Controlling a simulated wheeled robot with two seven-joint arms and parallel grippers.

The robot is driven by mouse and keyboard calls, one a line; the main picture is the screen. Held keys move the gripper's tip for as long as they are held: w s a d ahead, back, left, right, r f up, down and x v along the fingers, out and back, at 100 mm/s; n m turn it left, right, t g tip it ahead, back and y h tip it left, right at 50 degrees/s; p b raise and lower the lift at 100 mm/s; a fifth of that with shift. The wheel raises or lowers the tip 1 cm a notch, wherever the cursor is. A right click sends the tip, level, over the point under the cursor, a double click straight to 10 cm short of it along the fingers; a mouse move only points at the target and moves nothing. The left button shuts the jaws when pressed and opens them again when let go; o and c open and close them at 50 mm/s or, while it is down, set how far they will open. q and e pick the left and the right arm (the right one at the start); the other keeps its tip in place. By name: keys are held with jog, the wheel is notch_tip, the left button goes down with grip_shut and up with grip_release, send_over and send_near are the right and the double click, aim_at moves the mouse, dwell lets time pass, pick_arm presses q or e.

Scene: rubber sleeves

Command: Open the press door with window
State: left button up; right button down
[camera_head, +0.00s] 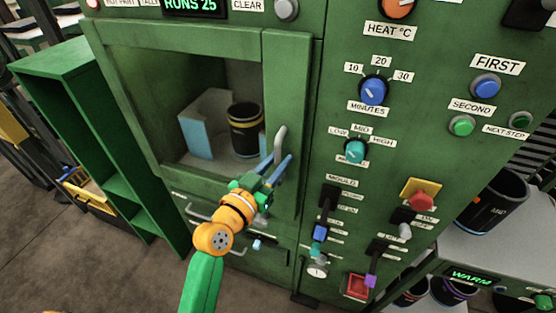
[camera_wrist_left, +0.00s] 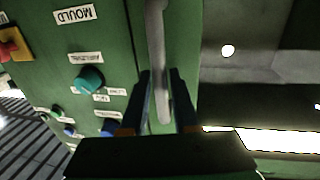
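The green press door (camera_head: 285,85) looks closed, set in the front of the green press. Its large window shows a dark cylinder with a yellow band and a pale blue-sided block inside. The door's grey upright handle (camera_head: 281,138) is on its right side; it also shows in the left wrist view (camera_wrist_left: 157,40). My left gripper (camera_head: 278,164) is at the handle's lower part. In the left wrist view, its two dark blue fingers (camera_wrist_left: 160,85) stand either side of the handle, with narrow gaps; it looks open. My right gripper is not in view.
Right of the door, the control panel carries a blue knob (camera_head: 373,91), a teal knob (camera_head: 355,151), levers and a red button (camera_head: 421,200). A green open shelf (camera_head: 62,68) stands to the left. A grey table (camera_head: 490,248) with dark containers is at the right.

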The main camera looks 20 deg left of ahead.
pick_arm(q)
grip_shut()
dwell(1.1)
